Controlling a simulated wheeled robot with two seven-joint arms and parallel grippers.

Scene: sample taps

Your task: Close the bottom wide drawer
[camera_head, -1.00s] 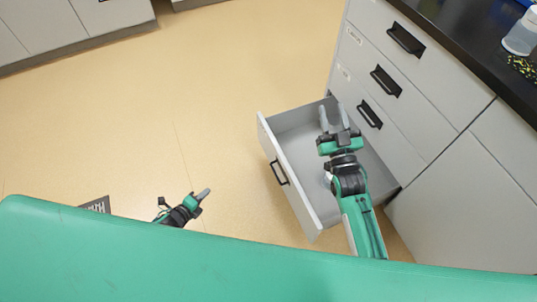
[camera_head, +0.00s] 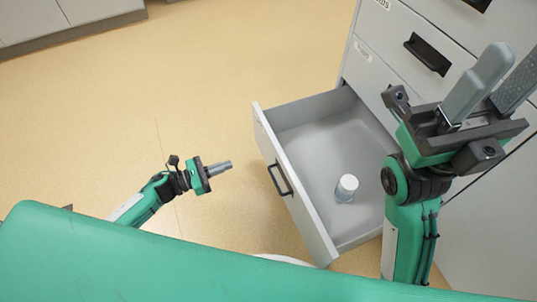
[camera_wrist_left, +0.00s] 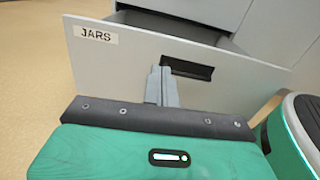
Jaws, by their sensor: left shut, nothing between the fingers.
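The bottom wide drawer (camera_head: 300,205) is pulled out of the grey cabinet in the head view, with its dark handle (camera_head: 280,178) facing left. A small bottle with a white cap (camera_head: 346,188) stands inside it. My left gripper (camera_head: 228,165) is shut and empty, pointing at the drawer front from the left with a gap between them. The left wrist view shows the front (camera_wrist_left: 120,60) labelled JARS, with the shut fingers (camera_wrist_left: 160,72) before it, left of the handle (camera_wrist_left: 188,69). My right gripper (camera_head: 500,75) is open and empty, raised over the cabinet's right part.
Closed drawers with dark handles (camera_head: 428,54) sit above the open one. The tan floor (camera_head: 200,90) left of the drawer is clear. Another grey cabinet (camera_head: 50,20) stands at the far left.

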